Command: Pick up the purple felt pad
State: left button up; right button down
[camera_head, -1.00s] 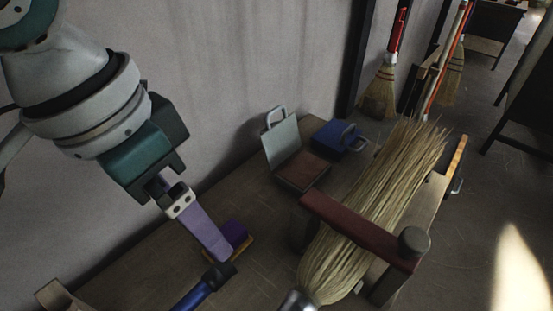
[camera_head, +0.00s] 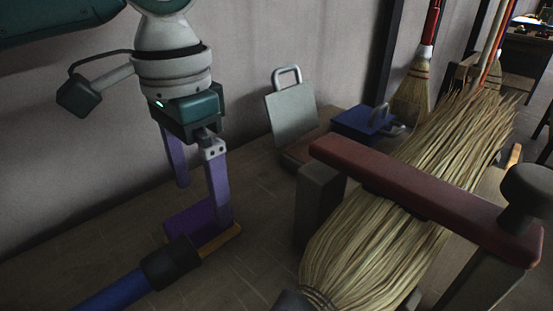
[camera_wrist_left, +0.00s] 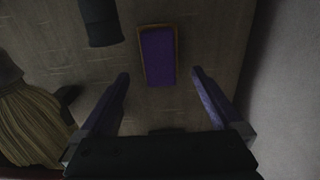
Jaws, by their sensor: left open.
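The purple felt pad (camera_head: 188,222) lies on the bench, on a thin wooden backing (camera_head: 224,238) with a yellowish edge. It also shows whole in the left wrist view (camera_wrist_left: 158,56). My left gripper (camera_head: 203,206) is open, fingers pointing down, just above and behind the pad. In the left wrist view, the two purple fingertips (camera_wrist_left: 161,74) are spread wider than the pad, one on each side of its near end. Nothing is between the fingers that I can see. In the head view, the right-hand finger covers part of the pad. My right gripper is not in view.
A blue handle with a black end (camera_head: 172,262) lies close in front of the pad. A straw broom (camera_head: 370,245) sits under a red clamp bar (camera_head: 425,195) at the right. A grey-lidded box (camera_head: 292,110) and a blue box (camera_head: 362,122) stand by the wall.

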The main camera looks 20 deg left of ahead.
aim_at(206, 210)
pick_arm(q)
notch_tip(206, 210, down, 5)
jog(key=shift+w+f+b, duration=0.1)
jog(key=shift+f+b, duration=0.05)
jog(key=shift+b, duration=0.65)
jog(key=shift+c, duration=0.4)
jog(key=c, duration=1.4)
notch_tip(206, 210, up, 20)
jog(key=p, duration=0.5)
jog(key=o, duration=1)
jog(key=c, duration=0.6)
